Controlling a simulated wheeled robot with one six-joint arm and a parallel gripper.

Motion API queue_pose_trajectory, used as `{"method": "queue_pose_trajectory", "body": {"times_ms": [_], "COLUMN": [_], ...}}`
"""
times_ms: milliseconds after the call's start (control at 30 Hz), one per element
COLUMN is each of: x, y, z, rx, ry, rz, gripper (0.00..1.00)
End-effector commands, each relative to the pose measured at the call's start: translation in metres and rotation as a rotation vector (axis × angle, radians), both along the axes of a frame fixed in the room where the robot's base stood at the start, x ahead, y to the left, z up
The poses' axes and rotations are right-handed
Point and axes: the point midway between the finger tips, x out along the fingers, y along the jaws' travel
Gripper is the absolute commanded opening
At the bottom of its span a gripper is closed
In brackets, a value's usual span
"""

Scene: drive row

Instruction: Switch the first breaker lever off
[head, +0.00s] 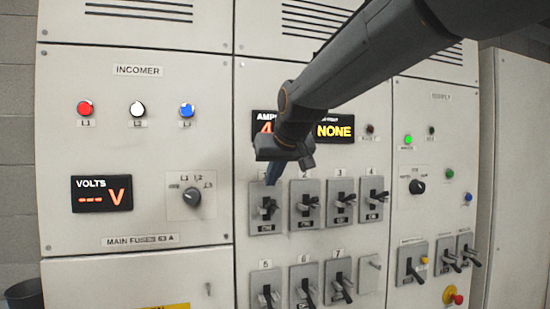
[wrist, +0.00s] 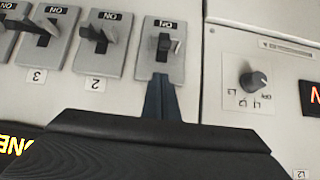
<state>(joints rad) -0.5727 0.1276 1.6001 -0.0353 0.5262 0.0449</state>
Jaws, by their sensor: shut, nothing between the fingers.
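The first breaker (head: 258,224) is the leftmost grey plate of the upper breaker row, with a black lever (head: 269,207) and an ON label below it. In the wrist view, which is upside down, its plate (wrist: 144,60) and lever (wrist: 166,46) show near the top middle. My gripper (head: 272,178) is shut and empty, its blue-grey fingers in front of the plate's upper edge, above the lever. In the wrist view the fingertips (wrist: 161,80) overlap the plate just short of the lever; contact cannot be told. The breaker's number is hidden behind my gripper.
Breakers 2 (head: 305,205), 3 (head: 341,203) and 4 (head: 374,198) stand close to the right. A lower row with breaker 5 (head: 265,287) is below. A rotary selector (head: 191,196) is on the left panel. My arm partly covers the displays above.

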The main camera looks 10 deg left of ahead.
Motion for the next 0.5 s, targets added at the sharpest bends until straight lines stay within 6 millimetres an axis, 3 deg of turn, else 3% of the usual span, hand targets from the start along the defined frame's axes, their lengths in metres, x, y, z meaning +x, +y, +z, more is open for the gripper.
{"method": "queue_pose_trajectory", "body": {"times_ms": [200,500], "x": [-0.012,-0.014], "y": [-0.007,-0.008], "z": [-0.021,-0.029], "rx": [-0.001,0.001], "ry": [0.001,-0.001], "rz": [0.0,0.0], "gripper": [0.0,0.0]}}
